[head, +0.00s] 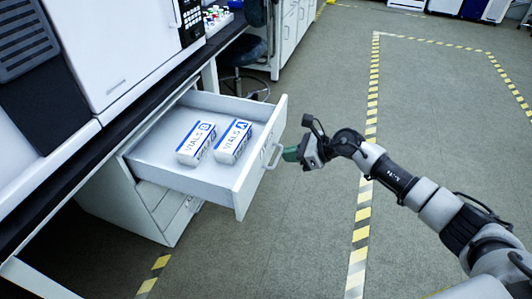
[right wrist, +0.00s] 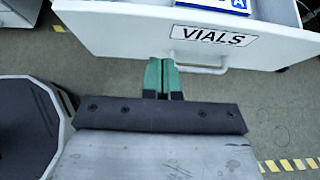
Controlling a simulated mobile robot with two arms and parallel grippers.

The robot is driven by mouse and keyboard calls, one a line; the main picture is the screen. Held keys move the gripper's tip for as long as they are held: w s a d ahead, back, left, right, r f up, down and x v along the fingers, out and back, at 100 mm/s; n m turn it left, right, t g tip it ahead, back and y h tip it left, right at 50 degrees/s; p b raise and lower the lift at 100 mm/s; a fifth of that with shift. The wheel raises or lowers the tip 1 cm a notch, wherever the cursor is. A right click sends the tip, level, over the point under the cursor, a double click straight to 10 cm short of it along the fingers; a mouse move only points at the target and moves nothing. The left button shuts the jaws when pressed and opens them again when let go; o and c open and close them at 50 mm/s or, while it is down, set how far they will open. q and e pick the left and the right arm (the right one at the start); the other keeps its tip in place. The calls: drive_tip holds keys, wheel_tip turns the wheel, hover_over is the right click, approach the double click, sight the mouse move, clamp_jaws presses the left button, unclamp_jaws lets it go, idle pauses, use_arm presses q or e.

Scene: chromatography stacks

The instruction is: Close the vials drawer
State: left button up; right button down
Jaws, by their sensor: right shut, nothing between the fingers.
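The vials drawer (head: 240,185) is white and pulled out from the cabinet under the bench. Two white and blue boxes marked VIALS, one lettered B (head: 197,142) and one lettered A (head: 233,141), lie in it. In the right wrist view the drawer front (right wrist: 140,30) carries a VIALS label (right wrist: 213,36) and a bar handle (right wrist: 205,69). My right gripper (head: 291,154) is shut and empty, its green fingertips just in front of the drawer front, by the handle. The right wrist view shows the fingertips (right wrist: 161,76) together; I cannot tell whether they touch. My left gripper is not in view.
Closed drawers (head: 177,207) sit below the open one. White lab equipment (head: 115,45) and a rack of small vials (head: 216,18) stand on the black bench. A stool (head: 245,65) is behind the drawer. The floor to the right is clear, with yellow-black tape.

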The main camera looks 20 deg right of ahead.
sight(258, 154)
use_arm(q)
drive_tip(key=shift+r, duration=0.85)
use_arm(e)
drive_tip(key=shift+w+a+f, duration=0.3)
drive_tip(key=shift+w+a, duration=0.35)
drive_tip(key=shift+a, duration=0.3)
drive_tip(key=shift+w+a+f, duration=0.25)
drive_tip(key=shift+w+a, duration=0.45)
drive_tip(key=shift+a, duration=0.25)
drive_tip(key=shift+w+a+f, duration=0.3)
drive_tip(key=shift+w+a, duration=0.35)
drive_tip(key=shift+a, duration=0.3)
drive_tip(key=shift+a, duration=0.1)
